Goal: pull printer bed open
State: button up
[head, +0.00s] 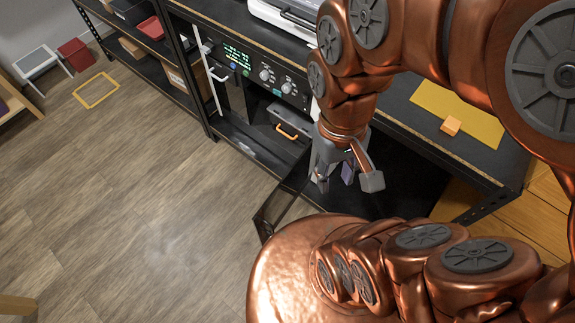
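The printer (262,75) is a dark machine with a lit green display and round knobs, built in under the workbench. Its lower bay is open, and a dark-framed panel (283,205) juts out from its front. What looks like the printer bed (285,119) is a grey slab inside the bay, with an orange handle (291,133) on its front. My gripper (346,181) hangs to the right of and nearer than the handle, pointing down, with its fingers spread. I see nothing between them, and it appears apart from the handle.
An orange cube (451,125) lies on a yellow mat (478,119) on the bench at right. Dark shelves (157,60) with boxes stand at left. A red bin (76,54) and a yellow floor frame (96,90) are farther off. The wooden floor (130,200) at left is clear.

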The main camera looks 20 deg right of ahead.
aim_at(286, 116)
jog(key=u, duration=0.55)
jog(key=k, duration=0.65)
jog(key=u, duration=1.1)
jog(key=i, duration=1.15)
jog(key=z, duration=0.75)
